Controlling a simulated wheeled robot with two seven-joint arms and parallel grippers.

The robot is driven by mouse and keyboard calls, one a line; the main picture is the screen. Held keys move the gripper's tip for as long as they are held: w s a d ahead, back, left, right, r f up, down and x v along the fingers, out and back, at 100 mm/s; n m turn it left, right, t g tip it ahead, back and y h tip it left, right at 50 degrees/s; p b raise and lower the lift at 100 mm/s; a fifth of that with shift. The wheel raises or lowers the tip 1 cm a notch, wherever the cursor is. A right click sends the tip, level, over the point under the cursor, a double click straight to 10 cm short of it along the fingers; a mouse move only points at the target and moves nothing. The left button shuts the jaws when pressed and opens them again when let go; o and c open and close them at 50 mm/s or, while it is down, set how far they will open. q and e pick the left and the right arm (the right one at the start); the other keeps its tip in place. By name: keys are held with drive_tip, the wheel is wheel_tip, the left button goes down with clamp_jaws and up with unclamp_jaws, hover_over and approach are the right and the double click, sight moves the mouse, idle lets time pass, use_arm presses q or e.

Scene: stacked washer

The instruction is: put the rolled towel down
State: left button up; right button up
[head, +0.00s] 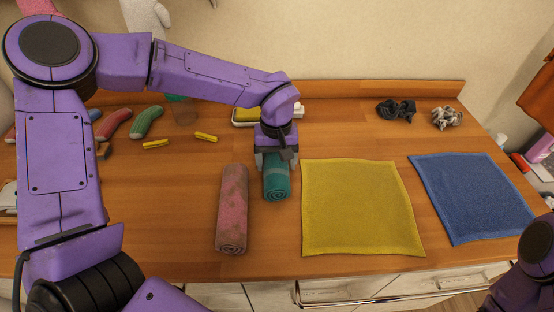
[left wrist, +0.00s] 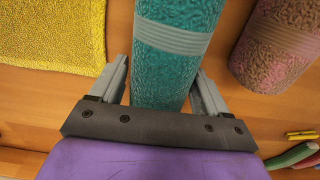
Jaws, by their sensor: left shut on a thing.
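A teal rolled towel (head: 277,188) is in my left gripper (head: 275,160), between the pink rolled towel and the yellow cloth. In the left wrist view the teal roll (left wrist: 170,70) runs between the two fingers of my left gripper (left wrist: 163,88), with a lighter band across it. The gripper is shut on the roll from above. The roll is at or very near the tabletop; I cannot tell whether it touches. My right gripper is not in view; only part of my right arm shows at the lower right.
A pink rolled towel (head: 232,208) lies close on the left. A flat yellow cloth (head: 360,207) and a flat blue cloth (head: 472,197) lie to the right on the wooden table (head: 290,262). Dark and grey crumpled items (head: 396,111) are at the back right. Small tools lie at the left.

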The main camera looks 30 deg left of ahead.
use_arm(q)
drive_tip(key=shift+s, duration=0.1)
drive_tip(key=o, duration=1.1)
drive_tip(key=shift+f, duration=0.1)
